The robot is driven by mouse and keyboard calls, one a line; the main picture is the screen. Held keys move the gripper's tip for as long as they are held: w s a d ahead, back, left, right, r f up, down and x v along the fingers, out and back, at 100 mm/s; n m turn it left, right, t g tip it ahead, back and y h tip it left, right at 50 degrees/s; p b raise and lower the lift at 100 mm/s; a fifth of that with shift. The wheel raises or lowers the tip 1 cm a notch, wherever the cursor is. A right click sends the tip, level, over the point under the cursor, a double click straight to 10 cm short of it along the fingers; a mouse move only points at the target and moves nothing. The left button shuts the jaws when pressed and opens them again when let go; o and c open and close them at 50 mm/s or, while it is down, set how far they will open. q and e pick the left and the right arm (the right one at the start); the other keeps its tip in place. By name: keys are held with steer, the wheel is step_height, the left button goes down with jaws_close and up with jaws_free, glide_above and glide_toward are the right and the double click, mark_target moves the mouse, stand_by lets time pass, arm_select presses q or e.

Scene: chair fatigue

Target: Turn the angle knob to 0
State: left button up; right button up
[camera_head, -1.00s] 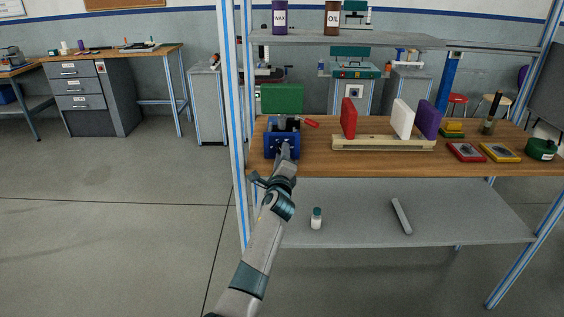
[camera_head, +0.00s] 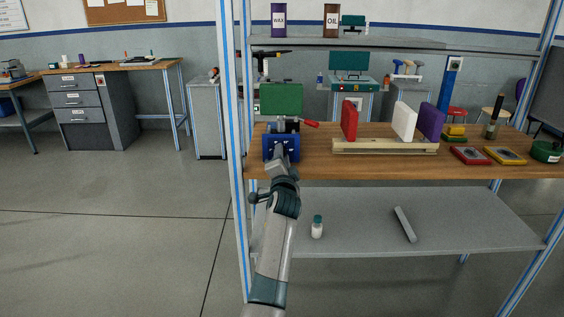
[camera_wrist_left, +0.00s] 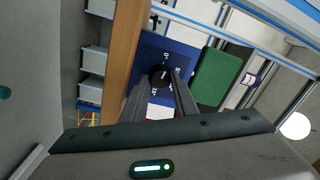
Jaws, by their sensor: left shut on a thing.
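The angle knob (camera_wrist_left: 161,76) is a round black knob with a light pointer line, on the blue front plate (camera_wrist_left: 150,48) of a device. White scale marks ring it, too small to read with certainty. My left gripper (camera_wrist_left: 163,82) is shut on the knob, a finger on either side. In the head view the blue device (camera_head: 269,147) stands at the left end of the wooden bench, and my left gripper (camera_head: 279,153) reaches its front, hiding the knob. A green panel (camera_head: 281,99) and a red lever (camera_head: 311,124) show above the device. My right gripper is not in view.
A blue-white shelf post (camera_head: 231,130) stands close left of my arm. A wooden rack (camera_head: 385,148) with red, white and purple blocks is to the right on the bench (camera_head: 345,168). A lower grey shelf (camera_head: 360,225) holds a small bottle (camera_head: 317,227) and a grey bar (camera_head: 405,224).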

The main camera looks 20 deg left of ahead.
arm_select(q)
steer(key=shift+n+b, duration=0.3)
steer(key=shift+n, duration=0.6)
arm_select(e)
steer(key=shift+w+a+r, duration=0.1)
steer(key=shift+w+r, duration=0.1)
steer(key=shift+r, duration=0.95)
arm_select(q)
steer(key=o, duration=1.1)
steer(key=shift+c, duration=0.2)
steer(key=shift+f, duration=0.1)
